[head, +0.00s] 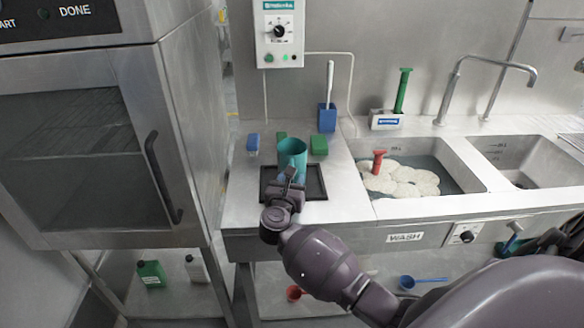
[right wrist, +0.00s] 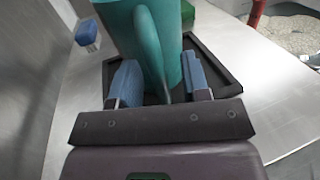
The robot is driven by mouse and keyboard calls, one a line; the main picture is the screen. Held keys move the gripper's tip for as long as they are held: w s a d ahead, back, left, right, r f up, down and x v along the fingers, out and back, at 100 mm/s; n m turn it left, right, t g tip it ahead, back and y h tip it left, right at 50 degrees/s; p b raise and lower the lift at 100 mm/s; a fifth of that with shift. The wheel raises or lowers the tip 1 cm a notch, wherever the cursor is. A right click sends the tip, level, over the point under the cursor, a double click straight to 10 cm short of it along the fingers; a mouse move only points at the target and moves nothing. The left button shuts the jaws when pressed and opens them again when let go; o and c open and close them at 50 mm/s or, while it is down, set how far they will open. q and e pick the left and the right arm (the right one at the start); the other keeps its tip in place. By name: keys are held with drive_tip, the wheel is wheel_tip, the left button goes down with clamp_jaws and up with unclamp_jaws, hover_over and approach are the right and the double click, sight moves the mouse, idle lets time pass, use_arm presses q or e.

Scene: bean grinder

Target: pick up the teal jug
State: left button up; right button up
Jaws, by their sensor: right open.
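The teal jug (head: 292,152) stands upright on a black tray (head: 318,181) on the steel counter. In the right wrist view the jug (right wrist: 172,42) fills the upper middle, its handle facing the camera. My right gripper (head: 294,178) is at the near side of the jug. In the right wrist view its blue-padded fingers (right wrist: 160,82) are spread apart, with the jug's handle between them. The pads are not closed on the handle. The jug's base is partly hidden by the gripper. My left gripper is not in view.
A blue holder (head: 327,118) with a brush stands behind. To the right is a sink (head: 456,166) with foamy water and a red-handled item (head: 379,161). A steel oven (head: 100,130) stands left.

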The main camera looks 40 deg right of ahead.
drive_tip(key=c, duration=0.7)
clamp_jaws()
